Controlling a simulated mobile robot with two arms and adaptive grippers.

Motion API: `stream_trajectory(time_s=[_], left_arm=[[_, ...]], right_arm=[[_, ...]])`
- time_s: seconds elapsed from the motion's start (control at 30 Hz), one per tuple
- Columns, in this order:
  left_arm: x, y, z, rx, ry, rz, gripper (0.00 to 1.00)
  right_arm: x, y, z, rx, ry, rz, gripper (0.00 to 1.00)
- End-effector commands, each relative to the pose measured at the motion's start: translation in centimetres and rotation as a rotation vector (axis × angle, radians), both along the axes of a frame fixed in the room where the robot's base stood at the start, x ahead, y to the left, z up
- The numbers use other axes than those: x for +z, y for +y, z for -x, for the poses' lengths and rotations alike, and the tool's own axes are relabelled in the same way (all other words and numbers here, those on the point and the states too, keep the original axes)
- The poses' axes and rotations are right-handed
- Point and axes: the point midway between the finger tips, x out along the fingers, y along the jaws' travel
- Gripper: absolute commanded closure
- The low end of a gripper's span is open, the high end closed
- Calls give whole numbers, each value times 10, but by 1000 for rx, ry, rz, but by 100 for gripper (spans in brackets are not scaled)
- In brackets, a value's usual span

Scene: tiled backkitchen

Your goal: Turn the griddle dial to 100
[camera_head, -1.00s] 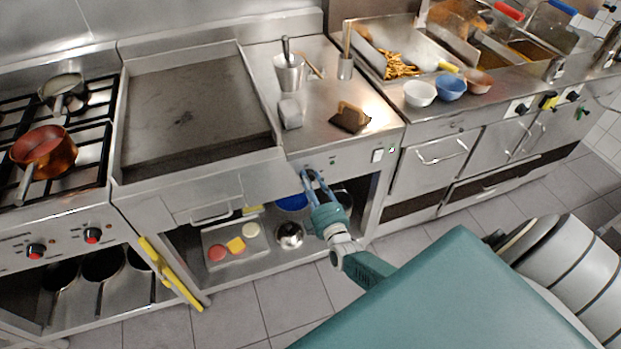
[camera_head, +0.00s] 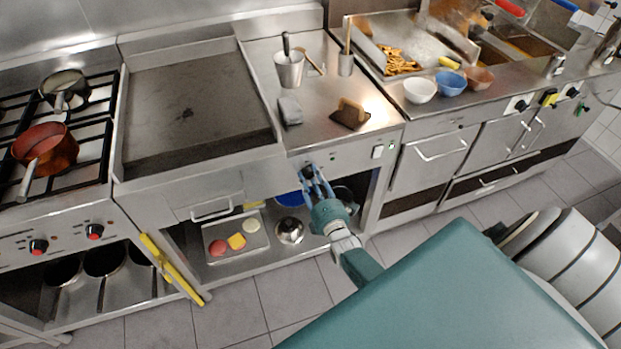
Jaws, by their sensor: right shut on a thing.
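The griddle dial (camera_head: 307,169) is a small dark knob on the steel front panel, right of the griddle plate (camera_head: 190,110). My right gripper (camera_head: 311,180) reaches up to it from below, its blue fingers shut on the dial. The fingers hide part of the dial, and its markings are too small to read. My left gripper is not in view.
Bowls (camera_head: 420,90), a metal pot (camera_head: 289,70) and a sponge-like block (camera_head: 350,114) stand on the counter. A tray with colored pucks (camera_head: 238,240) and a metal dome (camera_head: 289,231) sit on the shelf below.

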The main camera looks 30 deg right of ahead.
Motion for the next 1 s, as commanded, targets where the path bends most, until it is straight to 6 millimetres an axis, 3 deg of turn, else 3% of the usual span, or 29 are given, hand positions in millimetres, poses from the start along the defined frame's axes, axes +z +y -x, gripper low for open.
stream_trajectory(time_s=[0.67,0.7,0.8,1.0], left_arm=[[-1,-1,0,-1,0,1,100],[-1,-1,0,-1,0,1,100],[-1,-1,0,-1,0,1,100],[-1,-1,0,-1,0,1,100]], right_arm=[[-2,-4,2,-6,20,66,94],[-2,-4,2,-6,20,65,66],[-1,-4,2,-6,20,65,49],[0,-2,1,-3,17,66,49]])
